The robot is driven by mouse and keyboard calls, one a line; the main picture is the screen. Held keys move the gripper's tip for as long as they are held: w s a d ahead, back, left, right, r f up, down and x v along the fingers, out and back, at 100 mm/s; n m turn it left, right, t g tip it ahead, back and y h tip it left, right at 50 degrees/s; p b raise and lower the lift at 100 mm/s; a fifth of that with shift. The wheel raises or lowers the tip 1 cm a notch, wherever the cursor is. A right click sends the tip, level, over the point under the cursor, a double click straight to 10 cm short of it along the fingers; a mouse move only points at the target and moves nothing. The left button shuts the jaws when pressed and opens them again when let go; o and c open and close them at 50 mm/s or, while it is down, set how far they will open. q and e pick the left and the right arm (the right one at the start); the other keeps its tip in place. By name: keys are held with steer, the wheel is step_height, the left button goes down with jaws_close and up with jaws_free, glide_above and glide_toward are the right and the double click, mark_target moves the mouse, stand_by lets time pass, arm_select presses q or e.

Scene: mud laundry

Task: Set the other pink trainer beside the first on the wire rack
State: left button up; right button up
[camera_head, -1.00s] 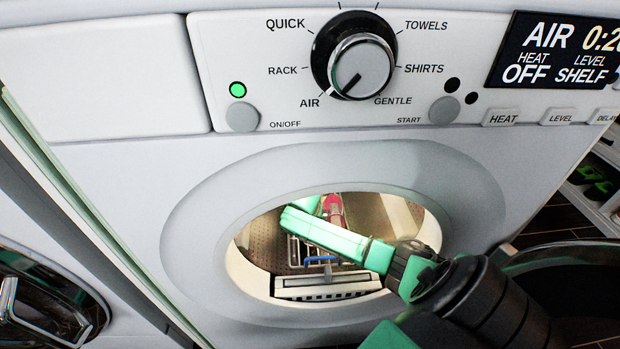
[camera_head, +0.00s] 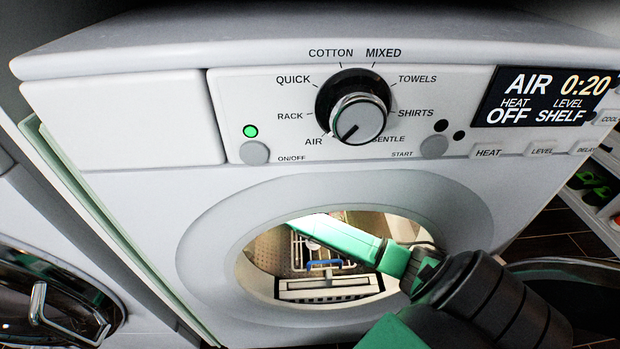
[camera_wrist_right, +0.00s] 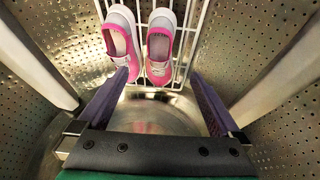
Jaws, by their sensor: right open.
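Two pink and grey trainers, one on the left (camera_wrist_right: 119,41) and one on the right (camera_wrist_right: 159,46), sit side by side on the white wire rack (camera_wrist_right: 187,38) in the right wrist view. A small gap separates them. My right gripper (camera_wrist_right: 158,75) is open and empty. Its fingers are spread at the near ends of the pair, one on each side. In the head view my right arm reaches through the dryer's round opening and hides the gripper and both trainers. Part of the wire rack (camera_head: 299,248) shows left of the arm. My left gripper is not in view.
The perforated drum wall (camera_wrist_right: 262,75) surrounds the rack closely. A filter housing (camera_head: 328,288) with a blue handle (camera_head: 324,264) sits at the opening's lower lip. The open dark door (camera_head: 575,300) stands at right. The panel (camera_head: 545,95) reads AIR 0:20.

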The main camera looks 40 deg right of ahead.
steer(key=s+a+f+n+y, duration=0.1)
steer(key=s+a+n, duration=0.1)
steer(key=s+a, duration=0.2)
steer(key=s+a+f+n+y, duration=0.1)
steer(key=s+a+n, duration=0.1)
steer(key=s+a, duration=0.2)
steer(key=s+a+f+n+y, duration=0.1)
steer(key=s+a+f+n, duration=0.1)
steer(key=s+a, duration=0.2)
steer(key=shift+a+f+n+g+y, duration=0.1)
steer(key=shift+a+n+g+y, duration=0.25)
steer(key=shift+a, duration=0.3)
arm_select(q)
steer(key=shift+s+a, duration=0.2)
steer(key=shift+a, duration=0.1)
arm_select(e)
steer(key=s+a+r+n, duration=0.1)
steer(key=s+a+n, duration=0.1)
steer(key=s, duration=0.5)
steer(key=shift+a+n+y, duration=0.25)
steer(key=shift+n+y, duration=0.2)
steer(key=shift+n, duration=0.2)
